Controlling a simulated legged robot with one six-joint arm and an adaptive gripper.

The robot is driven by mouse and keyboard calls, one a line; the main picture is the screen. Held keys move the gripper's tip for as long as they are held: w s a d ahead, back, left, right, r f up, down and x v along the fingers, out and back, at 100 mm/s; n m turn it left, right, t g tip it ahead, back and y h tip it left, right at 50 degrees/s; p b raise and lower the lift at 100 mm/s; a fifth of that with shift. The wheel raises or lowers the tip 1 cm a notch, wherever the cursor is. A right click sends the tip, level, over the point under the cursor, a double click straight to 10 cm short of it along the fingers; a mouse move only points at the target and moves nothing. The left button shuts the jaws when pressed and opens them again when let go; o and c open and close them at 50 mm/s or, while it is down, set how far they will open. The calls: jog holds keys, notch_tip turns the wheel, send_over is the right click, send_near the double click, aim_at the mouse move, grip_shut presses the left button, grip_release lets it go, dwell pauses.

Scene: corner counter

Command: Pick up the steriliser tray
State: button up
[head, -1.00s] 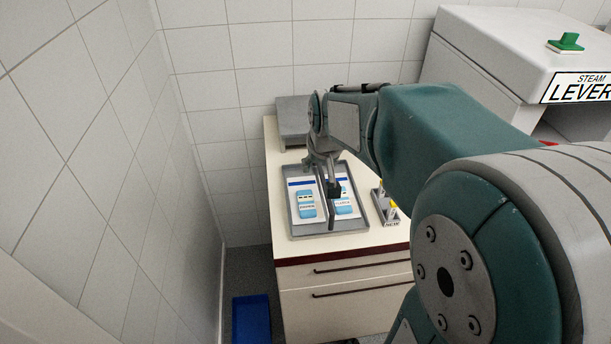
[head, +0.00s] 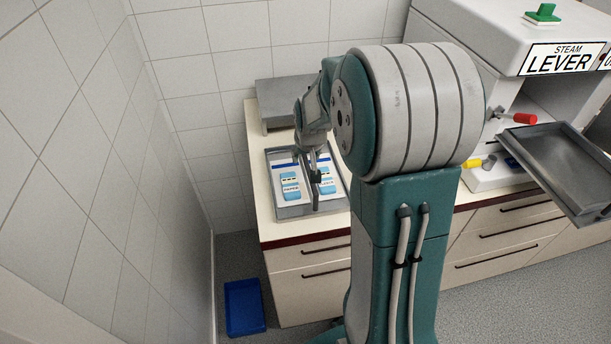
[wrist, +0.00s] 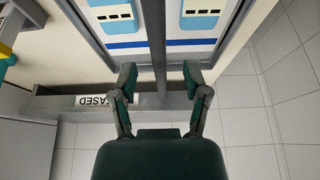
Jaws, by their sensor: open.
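A grey tray (head: 301,211) lies on the left part of the counter in the head view, with blue-and-white packets (head: 291,186) on both sides of a grey middle bar. My gripper (head: 316,178) is above the tray's middle, pointing down. In the wrist view, the open fingers of my gripper (wrist: 158,80) stand on either side of the grey bar (wrist: 158,45), with gaps visible. Packets (wrist: 112,17) lie on both sides of it. A label partly reading "EASED" (wrist: 95,100) shows beyond the tray edge. Contact with the bar cannot be told.
A white steam machine (head: 480,30) stands right, with a red lever handle (head: 524,118) and a dark tray-like panel (head: 565,165) jutting out before it. A blue bin (head: 245,307) is on the floor. The tiled wall is close at left.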

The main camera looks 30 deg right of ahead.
jog(key=x, duration=0.2)
jog(key=shift+w+d+f, duration=0.1)
jog(key=shift+w+f, duration=0.05)
jog(key=shift+f, duration=0.2)
grip_shut()
jog(key=shift+r, duration=0.1)
